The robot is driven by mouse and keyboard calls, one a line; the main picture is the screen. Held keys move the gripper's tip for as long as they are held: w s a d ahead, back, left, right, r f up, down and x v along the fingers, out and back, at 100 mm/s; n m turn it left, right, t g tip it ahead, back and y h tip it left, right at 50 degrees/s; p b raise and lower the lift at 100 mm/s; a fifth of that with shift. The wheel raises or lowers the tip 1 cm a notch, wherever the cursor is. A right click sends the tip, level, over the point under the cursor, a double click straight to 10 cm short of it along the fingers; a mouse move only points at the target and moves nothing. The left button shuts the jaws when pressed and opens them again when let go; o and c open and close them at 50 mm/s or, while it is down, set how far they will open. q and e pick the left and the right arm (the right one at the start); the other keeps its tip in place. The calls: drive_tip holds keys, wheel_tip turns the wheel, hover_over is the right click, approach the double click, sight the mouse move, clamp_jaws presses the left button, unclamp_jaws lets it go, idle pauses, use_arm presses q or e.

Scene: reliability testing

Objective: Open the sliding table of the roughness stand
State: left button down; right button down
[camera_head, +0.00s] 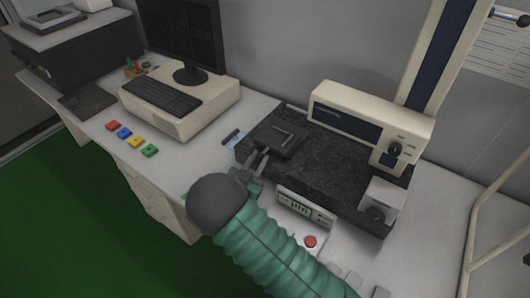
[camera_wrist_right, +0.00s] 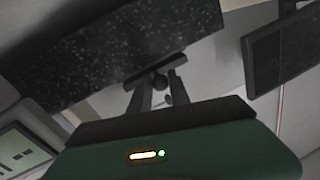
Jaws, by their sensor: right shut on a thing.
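The roughness stand has a black speckled granite base (camera_head: 335,165) on the white desk, and the base also shows in the wrist view (camera_wrist_right: 115,50). A dark square sliding table (camera_head: 277,137) sits at the left end of the base. My right gripper (camera_head: 261,159) is at the front left of the sliding table. In the wrist view its two fingers (camera_wrist_right: 156,86) are closed around a small dark round knob (camera_wrist_right: 159,81) below the dark block. In the head view the fingers and arm hide the knob. My left gripper is not in view.
A cream measuring unit (camera_head: 370,117) and column (camera_head: 437,55) stand behind the base. A computer with keyboard (camera_head: 162,94) and several coloured blocks (camera_head: 124,132) are to the left.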

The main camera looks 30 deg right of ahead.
drive_tip(key=w+v, duration=0.1)
drive_tip(key=v, duration=0.5)
drive_tip(key=shift+a, duration=0.4)
drive_tip(key=shift+w+d, duration=0.1)
drive_tip(key=c, duration=1.5)
unclamp_jaws()
drive_tip(key=shift+o, duration=1.2)
